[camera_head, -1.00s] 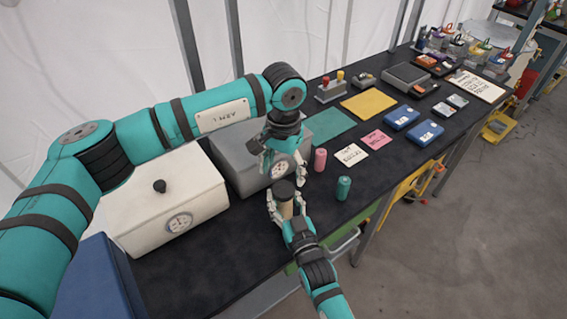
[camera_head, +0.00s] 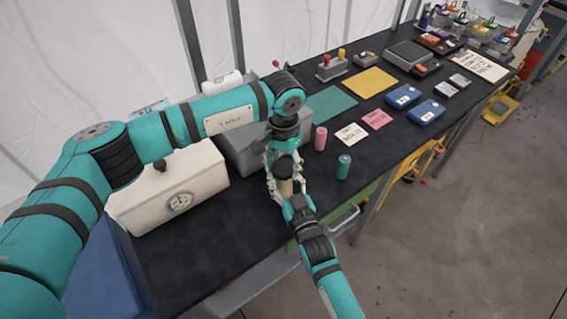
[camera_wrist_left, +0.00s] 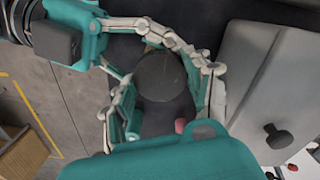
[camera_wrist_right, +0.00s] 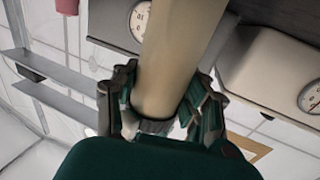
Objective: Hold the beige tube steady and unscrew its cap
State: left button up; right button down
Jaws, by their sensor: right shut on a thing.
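The beige tube (camera_head: 286,187) stands upright near the front edge of the black table, with its dark cap (camera_head: 284,168) on top. The tube fills the middle of the right wrist view (camera_wrist_right: 178,55). My right gripper (camera_head: 287,190) is shut on the tube from the front. My left gripper (camera_head: 284,163) points down from above, with its fingers on either side of the cap. The cap's underside is hidden.
A pink tube (camera_head: 320,138) and a green tube (camera_head: 343,167) stand just to the right. A grey box (camera_head: 240,140) is close behind, and a white box with a gauge (camera_head: 165,185) is to the left. The table's front edge is near.

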pick_arm(q)
jog(key=c, duration=0.6)
jog(key=n, duration=0.6)
jog(key=shift+n, duration=0.3)
jog(key=shift+c, duration=0.2)
jog(key=n, duration=0.6)
jog(key=shift+r+n, duration=0.1)
jog(key=shift+n, duration=0.2)
jog(key=n, duration=0.6)
jog(key=shift+n, duration=0.3)
jog(key=n, duration=0.6)
jog(key=shift+n, duration=0.3)
jog(key=n, duration=0.6)
jog(key=shift+w, duration=0.1)
jog(key=n, duration=1.3)
jog(key=shift+n, duration=0.4)
jog(key=n, duration=0.4)
jog(key=shift+r, duration=0.1)
jog(key=n, duration=0.4)
jog(key=shift+r, duration=0.15)
